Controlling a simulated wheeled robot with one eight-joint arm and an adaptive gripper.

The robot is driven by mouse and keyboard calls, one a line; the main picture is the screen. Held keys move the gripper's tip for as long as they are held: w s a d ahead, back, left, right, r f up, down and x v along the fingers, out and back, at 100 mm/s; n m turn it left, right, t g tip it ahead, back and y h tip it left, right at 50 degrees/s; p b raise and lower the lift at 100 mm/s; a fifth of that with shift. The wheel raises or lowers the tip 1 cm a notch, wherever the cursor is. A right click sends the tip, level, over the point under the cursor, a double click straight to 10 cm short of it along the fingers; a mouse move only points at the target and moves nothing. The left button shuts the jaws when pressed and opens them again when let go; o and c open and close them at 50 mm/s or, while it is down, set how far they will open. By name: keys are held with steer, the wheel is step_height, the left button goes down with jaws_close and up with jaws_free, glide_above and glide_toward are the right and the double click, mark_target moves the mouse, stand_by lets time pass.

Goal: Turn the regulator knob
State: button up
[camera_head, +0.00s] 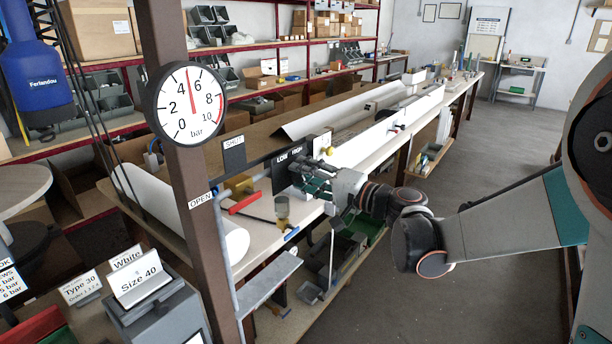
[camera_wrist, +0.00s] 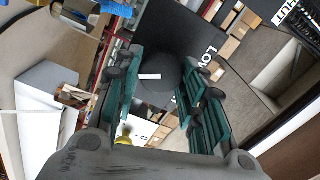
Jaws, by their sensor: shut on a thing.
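The regulator knob (camera_wrist: 160,86) is round and black with a white mark. In the wrist view it sits between the green fingers of my gripper (camera_wrist: 158,92), which are shut on it from both sides. It is fixed on a dark plate (camera_wrist: 180,35) with LOW and HIGH lettering. In the head view my gripper (camera_head: 312,180) reaches this plate (camera_head: 284,158) from the right and hides the knob. The white mark lies roughly level across the wrist picture. The round pressure gauge (camera_head: 205,108) on the brown post has its red needle near 5 bar.
A red lever (camera_head: 243,204) sits left of the plate, between a SHUT sign (camera_head: 233,142) and an OPEN label (camera_head: 200,200). A yellow knob (camera_head: 328,151) is just behind my gripper. White profiles (camera_head: 375,143) lie along the bench. The floor (camera_head: 480,150) at right is clear.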

steer(key=o, duration=1)
steer(key=shift+o, duration=0.2)
steer(key=shift+d, duration=0.1)
steer(key=v, duration=1.2)
